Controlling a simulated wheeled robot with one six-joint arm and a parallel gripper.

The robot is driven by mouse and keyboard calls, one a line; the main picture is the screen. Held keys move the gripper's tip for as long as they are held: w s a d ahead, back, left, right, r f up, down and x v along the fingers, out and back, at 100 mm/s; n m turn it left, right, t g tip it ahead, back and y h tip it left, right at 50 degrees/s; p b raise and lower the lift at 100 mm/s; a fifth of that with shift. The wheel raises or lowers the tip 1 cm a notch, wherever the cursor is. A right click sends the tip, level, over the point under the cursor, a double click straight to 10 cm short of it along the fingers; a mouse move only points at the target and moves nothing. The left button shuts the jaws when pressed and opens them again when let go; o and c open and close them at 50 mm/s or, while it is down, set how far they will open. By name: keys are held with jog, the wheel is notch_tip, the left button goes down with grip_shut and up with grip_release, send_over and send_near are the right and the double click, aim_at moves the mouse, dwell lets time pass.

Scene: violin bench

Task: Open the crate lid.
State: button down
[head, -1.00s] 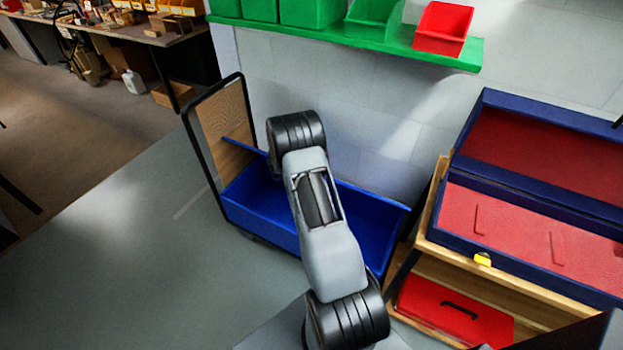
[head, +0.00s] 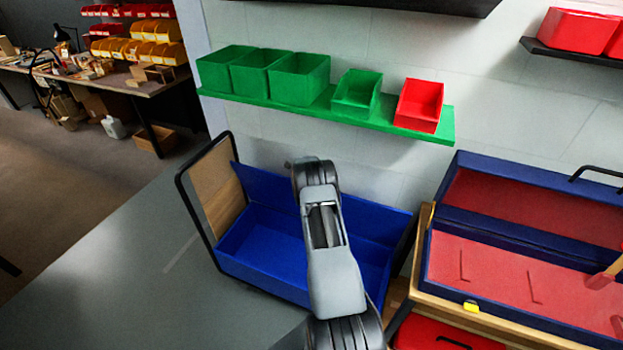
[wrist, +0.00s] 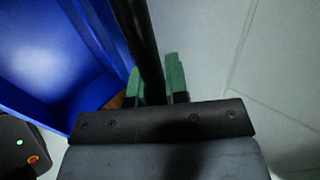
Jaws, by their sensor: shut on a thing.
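The blue crate (head: 255,279) sits on a trolley left of centre in the head view, its top open. A blue panel (head: 375,219) stands up along its back, near the wall; I cannot tell for sure whether it is the raised lid or the back wall. My arm crosses in front and hides part of both. In the wrist view, my gripper (wrist: 157,82) has its green fingertips on either side of a black bar (wrist: 138,35) and is shut on it. Blue surfaces (wrist: 45,55) fill the left there. The fingertips are hidden in the head view.
The trolley's black-framed end panel (head: 218,188) rises at the crate's left. A green shelf (head: 330,113) with bins hangs on the wall above. An open blue case with red lining (head: 500,275) stands on a wooden bench at right.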

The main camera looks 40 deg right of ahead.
jog(key=shift+s+f, duration=0.1)
jog(key=shift+f, duration=0.25)
jog(key=c, duration=1.4)
grip_release()
jog(key=shift+o, duration=1.4)
jog(key=shift+r, duration=0.1)
jog(key=b+v, duration=0.1)
jog(key=v, duration=1.3)
jog(key=shift+b, duration=0.35)
jog(key=shift+w, duration=0.25)
